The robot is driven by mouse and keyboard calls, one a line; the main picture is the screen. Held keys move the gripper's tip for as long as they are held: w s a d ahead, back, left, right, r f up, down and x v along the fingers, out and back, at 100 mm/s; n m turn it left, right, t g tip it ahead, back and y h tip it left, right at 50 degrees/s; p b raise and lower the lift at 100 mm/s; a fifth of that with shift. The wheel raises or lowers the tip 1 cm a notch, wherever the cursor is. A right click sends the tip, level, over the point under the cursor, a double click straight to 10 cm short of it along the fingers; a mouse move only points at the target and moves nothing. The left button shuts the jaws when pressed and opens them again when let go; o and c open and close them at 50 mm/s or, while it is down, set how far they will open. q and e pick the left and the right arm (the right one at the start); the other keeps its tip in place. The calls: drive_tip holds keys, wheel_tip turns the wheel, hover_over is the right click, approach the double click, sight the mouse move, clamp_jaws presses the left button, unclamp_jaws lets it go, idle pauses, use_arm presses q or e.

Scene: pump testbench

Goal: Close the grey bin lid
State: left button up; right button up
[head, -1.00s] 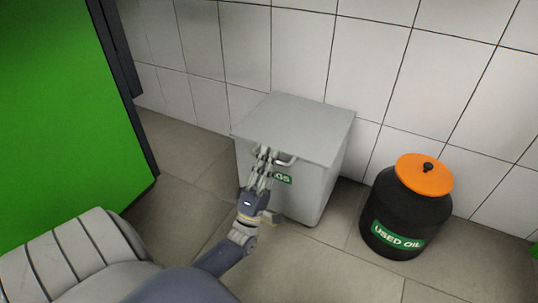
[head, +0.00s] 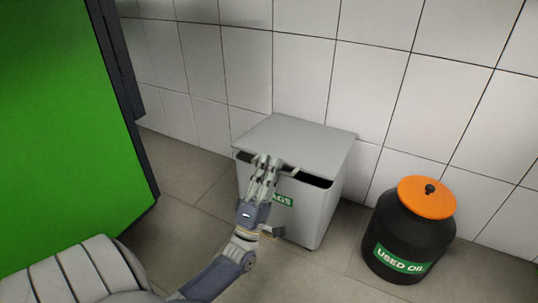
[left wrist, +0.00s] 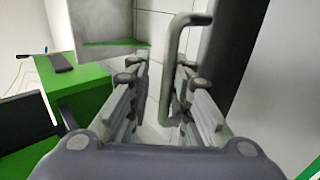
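The grey bin (head: 315,212) stands against the tiled wall in the head view, with a green label partly hidden by my gripper. Its grey lid (head: 305,140) is tilted slightly up at the front, and a dark gap shows under its front edge, widest at the right. My left gripper (head: 266,162) is at the front edge of the lid, beside the lid's handle (head: 290,171). In the left wrist view the fingers (left wrist: 163,95) are apart, and the grey bar handle (left wrist: 172,75) lies between them, nearer the right finger. Whether they touch it is unclear. My right gripper is out of view.
A black used oil drum (head: 408,235) with an orange lid (head: 427,197) stands right of the bin. A large green cabinet (head: 65,120) is at the left. Tiled floor (head: 185,180) is free between cabinet and bin.

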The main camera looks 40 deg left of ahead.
use_arm(q)
drive_tip(key=shift+s+r, duration=0.1)
drive_tip(key=shift+r, duration=2.2)
